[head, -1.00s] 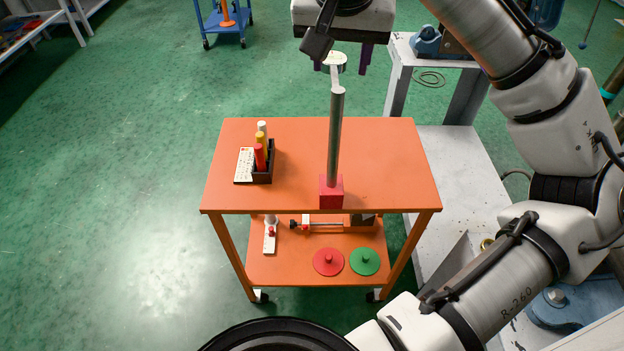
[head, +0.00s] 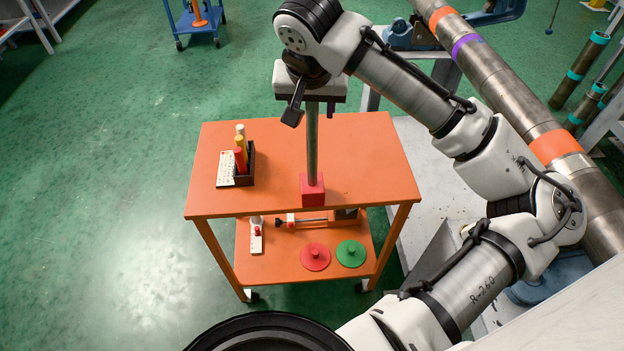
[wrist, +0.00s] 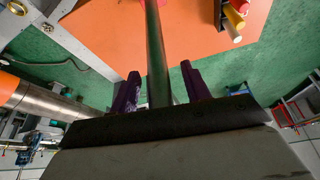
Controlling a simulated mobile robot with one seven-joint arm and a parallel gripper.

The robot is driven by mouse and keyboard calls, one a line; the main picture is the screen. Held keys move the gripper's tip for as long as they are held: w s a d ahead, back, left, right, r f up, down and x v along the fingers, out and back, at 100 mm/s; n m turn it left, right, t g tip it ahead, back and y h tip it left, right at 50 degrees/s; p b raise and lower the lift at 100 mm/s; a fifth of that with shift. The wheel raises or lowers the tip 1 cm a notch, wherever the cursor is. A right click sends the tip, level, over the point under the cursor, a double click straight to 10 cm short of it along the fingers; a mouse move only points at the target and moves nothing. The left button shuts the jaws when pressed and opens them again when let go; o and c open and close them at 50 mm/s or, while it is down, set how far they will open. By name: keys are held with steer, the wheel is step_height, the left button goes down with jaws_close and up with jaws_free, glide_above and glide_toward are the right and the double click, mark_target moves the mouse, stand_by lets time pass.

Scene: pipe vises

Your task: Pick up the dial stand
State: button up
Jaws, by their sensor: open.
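The dial stand (head: 312,150) is a grey metal post on a red block base (head: 312,190). It stands upright at the front edge of the orange cart's top (head: 360,150). My gripper (head: 314,108) is at the upper part of the post in the head view and hides the dial. In the wrist view my gripper (wrist: 161,75) has its two purple fingers apart, one on each side of the post (wrist: 157,45). Gaps show between the post and both fingers.
A dark holder (head: 250,170) with red, yellow and white cylinders stands left on the cart top beside a white card (head: 226,169). The lower shelf holds a red disc (head: 315,257) and a green disc (head: 351,253). A large banded pipe (head: 535,125) runs along the right.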

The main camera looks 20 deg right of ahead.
steer(key=shift+w+f, duration=0.2)
steer(key=shift+f, duration=0.35)
jaws_close()
steer(key=shift+r, duration=0.15)
stand_by(0.9)
